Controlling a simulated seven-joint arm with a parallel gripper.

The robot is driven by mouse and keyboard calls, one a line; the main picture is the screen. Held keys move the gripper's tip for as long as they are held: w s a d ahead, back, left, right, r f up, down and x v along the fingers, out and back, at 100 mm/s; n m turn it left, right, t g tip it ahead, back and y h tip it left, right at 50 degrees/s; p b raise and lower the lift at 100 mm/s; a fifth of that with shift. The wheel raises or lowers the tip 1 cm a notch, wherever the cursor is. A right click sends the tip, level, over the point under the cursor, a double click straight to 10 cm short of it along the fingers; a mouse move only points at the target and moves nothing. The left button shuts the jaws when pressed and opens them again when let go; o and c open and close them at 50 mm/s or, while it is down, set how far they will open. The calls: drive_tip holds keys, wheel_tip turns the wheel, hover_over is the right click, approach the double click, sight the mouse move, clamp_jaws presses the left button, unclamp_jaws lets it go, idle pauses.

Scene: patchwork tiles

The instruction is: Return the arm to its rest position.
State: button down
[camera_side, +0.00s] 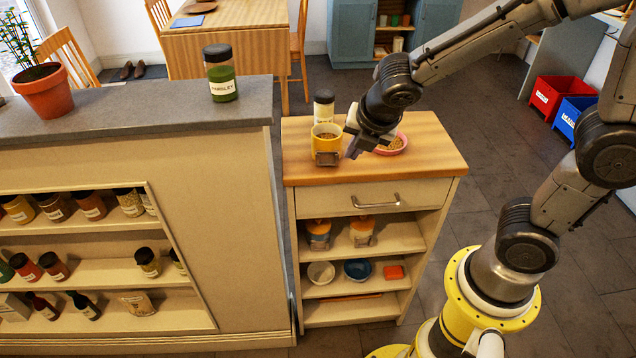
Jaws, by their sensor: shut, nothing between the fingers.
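My gripper (354,150) is at the end of my arm, above the wooden top of the small cabinet (310,172). It is shut and empty. It points down and left, just right of a yellow mug (326,138) with brown contents and a grey plate on its front. A pink bowl (400,147) with brown contents sits behind and right of my gripper, partly hidden by it. I cannot tell whether my gripper touches the mug or the cabinet top.
A jar with a dark lid (324,106) stands behind the mug. A green jar (220,75) and a potted plant (45,90) stand on the grey counter (150,105) at left. Red (545,95) and blue (570,117) bins are on the floor at right. The cabinet's front right top is clear.

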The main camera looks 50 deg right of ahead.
drive_tip(key=s+d+r+m+t, duration=0.1)
drive_tip(key=s+d+r+m, duration=0.2)
drive_tip(key=s+r+m, duration=0.8)
drive_tip(key=s+a+f+m+y, duration=0.2)
drive_tip(key=s+m, duration=0.3)
drive_tip(key=m, duration=0.7)
drive_tip(key=shift+s+a+f+g+y, duration=0.2)
drive_tip(key=shift+a+f+g+y, duration=0.15)
drive_tip(key=shift+a+f, duration=0.35)
